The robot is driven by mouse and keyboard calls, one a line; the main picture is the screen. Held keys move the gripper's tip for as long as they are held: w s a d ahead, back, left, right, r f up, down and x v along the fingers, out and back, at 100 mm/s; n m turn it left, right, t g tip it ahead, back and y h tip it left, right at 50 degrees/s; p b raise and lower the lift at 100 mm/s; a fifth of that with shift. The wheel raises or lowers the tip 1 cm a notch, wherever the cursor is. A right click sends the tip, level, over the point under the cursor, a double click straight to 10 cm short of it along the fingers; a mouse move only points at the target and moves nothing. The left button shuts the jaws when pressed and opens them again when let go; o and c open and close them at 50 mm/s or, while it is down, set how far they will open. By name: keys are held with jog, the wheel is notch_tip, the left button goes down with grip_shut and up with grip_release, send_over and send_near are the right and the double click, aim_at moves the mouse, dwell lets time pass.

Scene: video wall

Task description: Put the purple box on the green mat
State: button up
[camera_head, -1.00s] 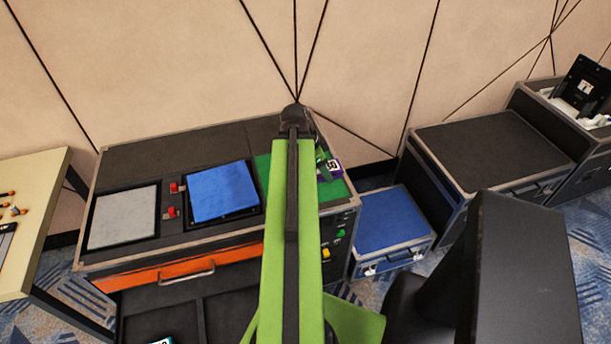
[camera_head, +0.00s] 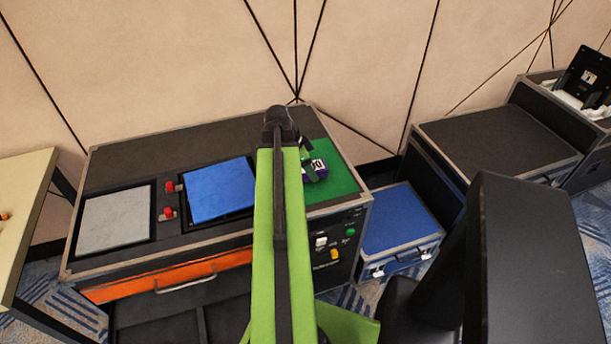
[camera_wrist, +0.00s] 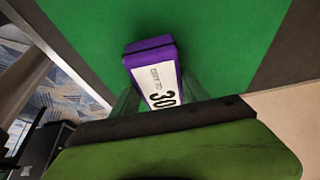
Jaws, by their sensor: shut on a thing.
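The purple box (camera_wrist: 152,75) has a white label and a dark top band. In the wrist view it sits between the fingers of my gripper (camera_wrist: 155,95), which is shut on it. In the head view the box (camera_head: 316,170) shows just right of my green arm, in front of the green mat. The green mat (camera_head: 335,183) covers the right end of the black case top. In the wrist view the mat (camera_wrist: 225,45) fills the background around the box. I cannot tell whether the box touches the mat. My arm hides the mat's left part.
On the same case lie a blue panel (camera_head: 221,189), a grey panel (camera_head: 113,219) and red knobs. A blue-topped case (camera_head: 400,219) stands to the right, lower down. A black case (camera_head: 497,140) stands farther right. A wall rises behind.

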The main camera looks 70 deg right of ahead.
notch_tip(320, 180, down, 2)
jog(key=shift+b, duration=0.35)
jog(key=shift+w+a+r, duration=0.1)
jog(key=shift+w+r, duration=0.05)
jog(key=shift+r, duration=0.1)
jog(key=shift+f, duration=0.2)
jog(key=o, duration=1.5)
jog(key=shift+o, duration=0.2)
jog(key=shift+r, duration=0.1)
jog(key=shift+r+p, duration=0.25)
jog(key=shift+p, duration=0.15)
jog(key=p+v, duration=1.1)
jog(key=v, duration=0.1)
jog(key=shift+f, duration=0.15)
